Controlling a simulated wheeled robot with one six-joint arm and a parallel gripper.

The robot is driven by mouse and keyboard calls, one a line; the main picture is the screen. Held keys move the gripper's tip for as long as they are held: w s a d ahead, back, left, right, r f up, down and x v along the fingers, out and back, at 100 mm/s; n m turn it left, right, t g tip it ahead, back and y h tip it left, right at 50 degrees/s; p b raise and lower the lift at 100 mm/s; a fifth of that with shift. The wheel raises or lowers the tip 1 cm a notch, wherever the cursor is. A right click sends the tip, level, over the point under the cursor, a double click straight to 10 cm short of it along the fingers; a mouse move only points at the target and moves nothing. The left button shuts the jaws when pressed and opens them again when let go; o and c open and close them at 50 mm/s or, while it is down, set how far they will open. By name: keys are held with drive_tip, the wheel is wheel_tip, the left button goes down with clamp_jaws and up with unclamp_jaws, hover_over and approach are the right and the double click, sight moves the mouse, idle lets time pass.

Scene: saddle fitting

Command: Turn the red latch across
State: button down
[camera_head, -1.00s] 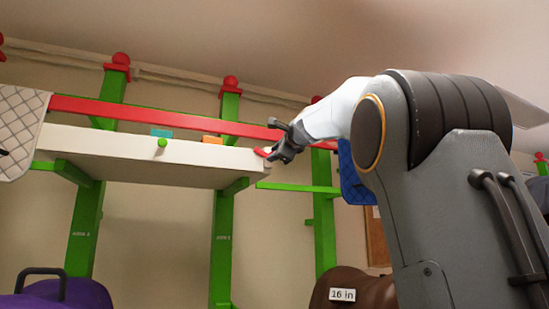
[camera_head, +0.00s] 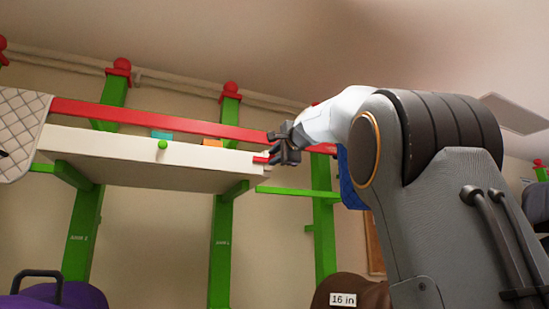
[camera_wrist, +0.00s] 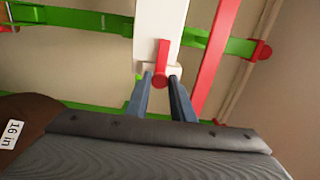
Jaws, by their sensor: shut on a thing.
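The red latch (camera_head: 260,160) is at the right end of the white box-like board (camera_head: 140,165). It looks level in the head view. In the wrist view the latch (camera_wrist: 163,55) points away from me along the board, with its round near end between my fingers. My gripper (camera_head: 273,157) is at the board's right end, shut on the latch. In the wrist view my gripper (camera_wrist: 160,80) has one finger on each side of it. The fingers hide part of the latch in the head view.
A long red rail (camera_head: 180,120) runs close behind the board. Green posts (camera_head: 222,220) and arms support the rack. A green knob (camera_head: 162,144) is on the board's front. A quilted pad (camera_head: 20,125) hangs at left. A brown saddle (camera_head: 372,292) sits below.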

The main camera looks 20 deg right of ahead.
drive_tip(key=c, duration=1.6)
unclamp_jaws()
drive_tip(key=shift+o, duration=0.2)
drive_tip(key=shift+s, duration=0.1)
drive_tip(key=s+b, duration=0.3)
drive_tip(key=s, duration=0.4)
drive_tip(key=shift+s, duration=0.3)
drive_tip(key=shift+f, duration=0.15)
